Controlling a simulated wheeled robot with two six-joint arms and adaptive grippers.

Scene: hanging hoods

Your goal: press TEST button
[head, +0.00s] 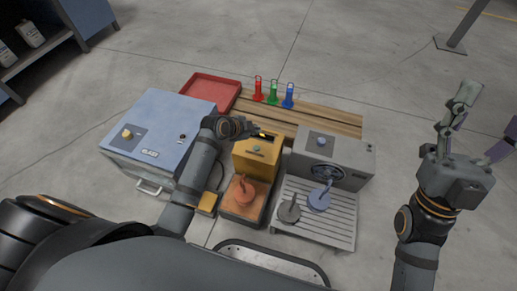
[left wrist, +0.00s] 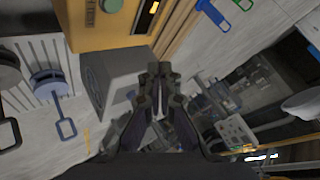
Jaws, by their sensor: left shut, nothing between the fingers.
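A yellow-orange box (head: 257,170) stands in the middle, with a round grey-green button (head: 257,149) on its top. I cannot read a TEST label on it. The button also shows at the top edge of the left wrist view (left wrist: 112,5), beside a small lit display (left wrist: 154,6). My left gripper (head: 256,132) is shut and empty, just behind and above the box's top in the head view. In the left wrist view its closed fingertips (left wrist: 160,70) point past the box, apart from the button. My right gripper (head: 484,122) is open and empty at the far right.
A blue box (head: 160,125) with a yellow knob stands left. A grey machine (head: 335,160) with a slatted tray (head: 335,232) stands right. Behind are a red tray (head: 211,88) and red, green and blue holders (head: 273,97) on wooden slats (head: 335,123).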

